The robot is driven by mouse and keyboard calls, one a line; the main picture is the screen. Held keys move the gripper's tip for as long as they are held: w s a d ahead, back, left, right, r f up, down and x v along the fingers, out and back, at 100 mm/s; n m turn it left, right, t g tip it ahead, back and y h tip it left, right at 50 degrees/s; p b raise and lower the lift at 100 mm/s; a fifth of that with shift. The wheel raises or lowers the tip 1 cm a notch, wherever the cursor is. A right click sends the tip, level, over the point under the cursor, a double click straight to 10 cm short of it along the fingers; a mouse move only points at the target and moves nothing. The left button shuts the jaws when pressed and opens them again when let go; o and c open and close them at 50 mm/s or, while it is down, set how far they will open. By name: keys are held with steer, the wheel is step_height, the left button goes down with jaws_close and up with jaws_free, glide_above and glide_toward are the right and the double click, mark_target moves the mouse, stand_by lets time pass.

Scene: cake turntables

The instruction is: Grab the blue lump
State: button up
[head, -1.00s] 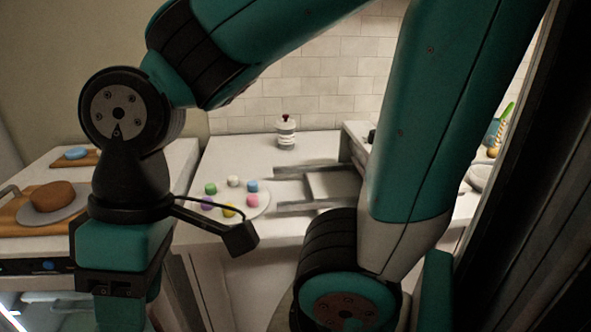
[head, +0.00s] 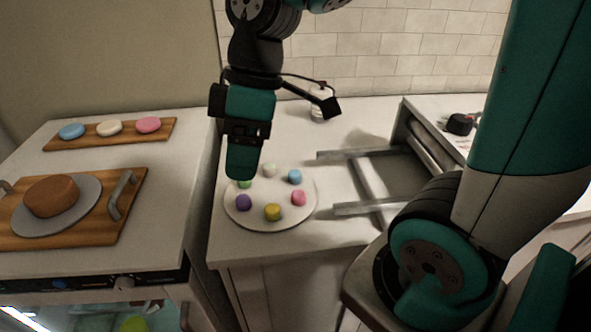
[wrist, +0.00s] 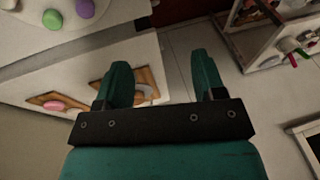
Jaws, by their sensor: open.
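The blue lump (head: 295,176) sits on the right back part of a round white turntable (head: 262,223) on the counter. Yellow (head: 272,212), purple (head: 244,202), pink (head: 298,198), white (head: 269,170) and green (head: 244,183) lumps share the plate in a ring. My gripper (head: 242,172) points down over the plate's left back side, left of the blue lump and partly covering the green one. In the wrist view my gripper (wrist: 160,75) is open, with nothing between its fingers. That view shows purple (wrist: 52,19) and green (wrist: 85,8) lumps, but no blue one.
To the left, a wooden board (head: 128,203) carries a brown cake on a grey plate. Behind it, another board (head: 90,140) holds blue, white and pink discs. A grey metal frame (head: 365,180) lies right of the turntable. A white jar (head: 320,105) stands behind.

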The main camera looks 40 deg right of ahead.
steer(key=w+d+n+p, duration=0.2)
steer(key=w+d+n, duration=0.3)
steer(key=w+d, duration=0.45)
steer(key=n+g+p, duration=0.1)
steer(key=n+p, duration=0.1)
steer(key=n, duration=0.4)
glide_toward(293, 179)
step_height(293, 179, down, 3)
steer(key=shift+a+r+p, duration=0.1)
steer(key=shift+r+p, duration=0.1)
steer(key=shift+p, duration=0.6)
steer(key=shift+s+a+p+x, duration=0.15)
steer(key=shift+p+x, duration=0.3)
steer(key=shift+x, duration=0.9)
steer(key=shift+s+a+p+x, duration=0.15)
steer(key=shift+p+x, duration=0.3)
steer(key=shift+x, duration=0.9)
steer(key=shift+w+r, duration=0.1)
steer(key=shift+r, duration=0.1)
steer(key=c, duration=1)
